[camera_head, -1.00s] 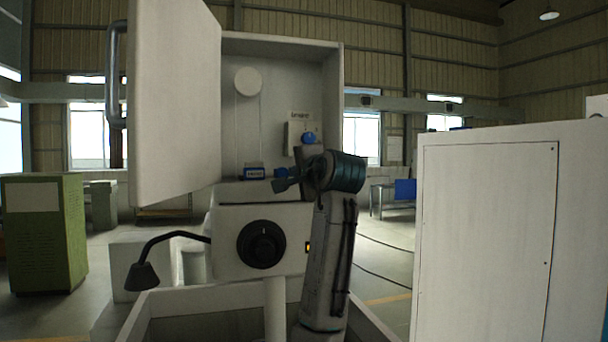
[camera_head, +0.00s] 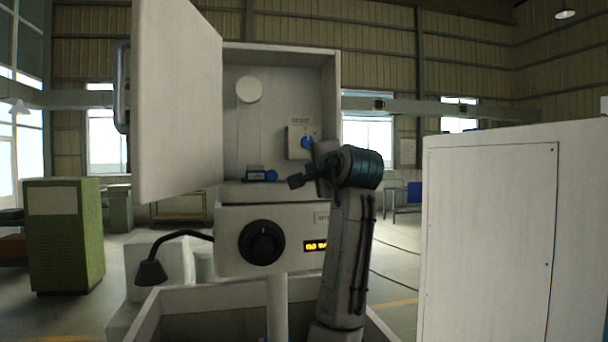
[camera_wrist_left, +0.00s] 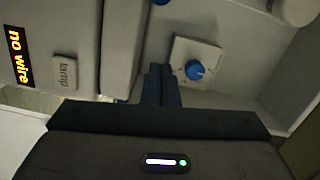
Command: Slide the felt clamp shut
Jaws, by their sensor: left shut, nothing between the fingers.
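A small blue block with a pale label (camera_head: 258,175) sits on the ledge at the bottom of the open machine cabinet. It may be the felt clamp, but its lettering is too small to read. My left gripper (camera_head: 296,181) is shut and empty, just right of the block, with a small gap seeming to lie between them. In the left wrist view its dark fingers (camera_wrist_left: 160,72) are together, pointing into the cabinet. A blue knob (camera_head: 307,142) on a pale plate is on the back wall above the gripper; it also shows in the wrist view (camera_wrist_left: 195,70). My right gripper is out of view.
The cabinet door (camera_head: 178,100) stands open at the left. Below are a black dial (camera_head: 261,242), a lit display (camera_head: 315,246) reading "no wire", and a black lamp (camera_head: 151,272) on a bent arm. A tall white cabinet (camera_head: 490,230) stands to the right.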

